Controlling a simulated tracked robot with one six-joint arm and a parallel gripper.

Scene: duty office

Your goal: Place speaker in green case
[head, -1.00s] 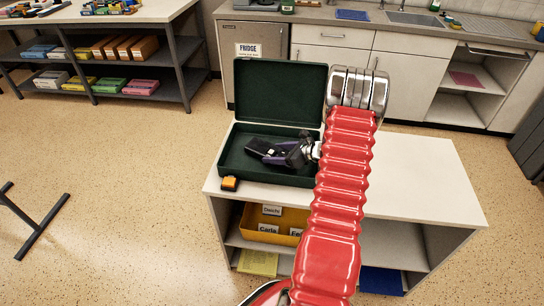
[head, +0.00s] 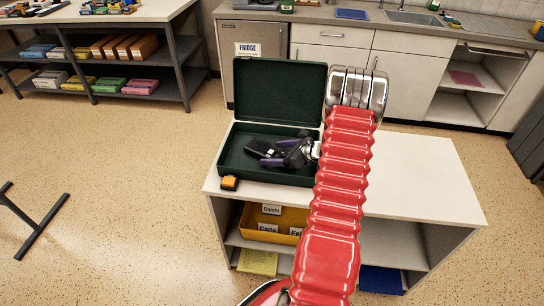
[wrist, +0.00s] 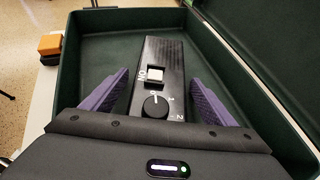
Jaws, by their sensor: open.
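The green case (head: 281,90) stands open on the white cabinet top, its lid raised at the back. The speaker (wrist: 160,78), a black box with a knob and a light button, lies inside the case; it also shows in the head view (head: 258,150). My gripper (wrist: 155,85) is inside the case with its purple fingers open on either side of the speaker's near part. Gaps show between the fingers and the speaker. In the head view my gripper (head: 272,157) is at the speaker's right end.
A small orange and black object (head: 229,183) sits on the cabinet top (head: 425,185) just outside the case's front left corner. The right of the top is clear. A yellow bin (head: 262,222) with name labels is on the shelf below.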

